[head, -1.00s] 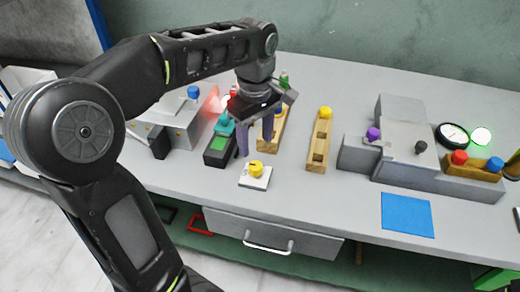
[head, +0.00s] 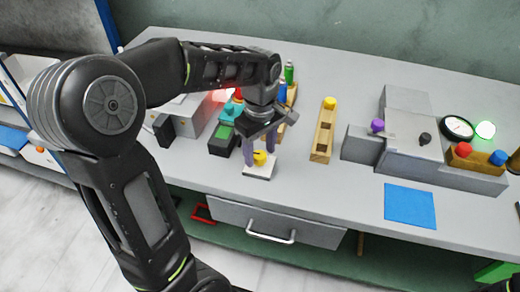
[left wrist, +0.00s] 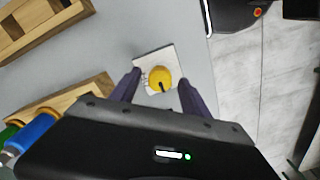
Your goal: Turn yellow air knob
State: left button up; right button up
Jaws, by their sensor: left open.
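The yellow air knob (head: 260,158) sits on a small white plate (head: 262,172) near the front edge of the table. In the left wrist view the yellow knob (left wrist: 161,78) has a dark pointer mark, and its white plate (left wrist: 146,60) carries small markings. My left gripper (head: 260,170) is open, pointing down, with its purple fingers on either side of the knob. In the left wrist view the fingers (left wrist: 158,80) show apart from the knob, with gaps on both sides.
A wooden rack with a yellow-topped piece (head: 324,140) stands to the right. A grey machine (head: 410,150) and a blue mat (head: 410,207) lie further right. A drawer (head: 290,225) is below the table edge.

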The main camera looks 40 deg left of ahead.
pick_arm(q)
grip_shut()
dwell(0.7)
